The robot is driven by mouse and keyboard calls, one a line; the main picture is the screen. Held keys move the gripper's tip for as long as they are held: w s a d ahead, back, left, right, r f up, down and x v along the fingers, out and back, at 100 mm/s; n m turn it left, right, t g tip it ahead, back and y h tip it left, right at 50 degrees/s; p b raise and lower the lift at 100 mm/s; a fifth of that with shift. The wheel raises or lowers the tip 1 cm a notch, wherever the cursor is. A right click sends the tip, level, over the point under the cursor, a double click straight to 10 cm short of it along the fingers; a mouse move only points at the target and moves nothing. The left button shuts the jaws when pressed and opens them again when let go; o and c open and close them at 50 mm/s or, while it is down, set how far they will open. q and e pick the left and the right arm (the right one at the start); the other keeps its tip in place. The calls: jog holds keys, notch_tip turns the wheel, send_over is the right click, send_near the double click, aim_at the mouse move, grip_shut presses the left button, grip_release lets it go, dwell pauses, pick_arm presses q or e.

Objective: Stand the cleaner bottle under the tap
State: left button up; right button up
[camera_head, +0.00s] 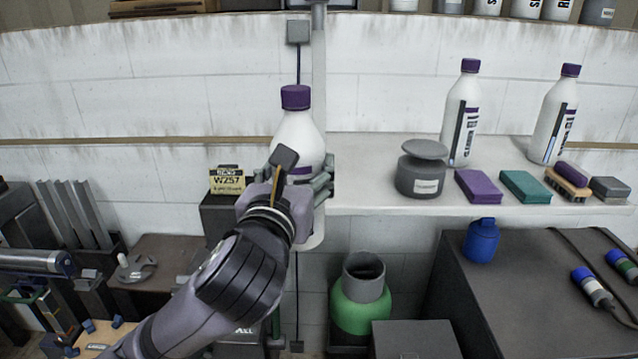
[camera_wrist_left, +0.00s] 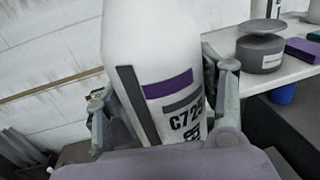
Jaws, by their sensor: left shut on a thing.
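A white cleaner bottle (camera_head: 296,128) with a purple cap stands upright in my left gripper (camera_head: 300,180), in front of the white wall. In the left wrist view the bottle (camera_wrist_left: 150,45) fills the middle, with a purple and grey label, between the fingers of my left gripper (camera_wrist_left: 165,95), which is shut on it. The bottle's base is hidden in both views. A grey vertical pipe (camera_head: 319,65) with a small grey box (camera_head: 298,32) rises behind and above the bottle; I cannot tell whether this is the tap. My right gripper is not in view.
The white shelf (camera_head: 370,208) to the right holds two similar bottles (camera_head: 461,115) (camera_head: 553,115), a grey round container (camera_head: 420,175), sponges and a brush. Below are a green container (camera_head: 361,305) and a dark cabinet (camera_head: 540,300). A yellow sign (camera_head: 227,180) is left of my gripper.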

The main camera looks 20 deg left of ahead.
aim_at(296, 146)
pick_arm(q)
jog(key=r, duration=0.2)
jog(key=s+r, duration=0.1)
jog(key=r, duration=0.1)
jog(key=shift+s, duration=0.1)
jog(key=shift+w+r, duration=0.15)
jog(key=shift+w, duration=0.15)
jog(key=w+a+f+p, duration=0.1)
jog(key=w+p, duration=0.1)
jog(key=w, duration=0.6)
jog(key=w+a+f+p, duration=0.1)
jog(key=w+f+p, duration=0.1)
jog(key=w, duration=0.7)
jog(key=shift+f+p, duration=0.3)
jog(key=shift+p, duration=0.05)
jog(key=shift+f, duration=0.15)
jog(key=o, duration=1.3)
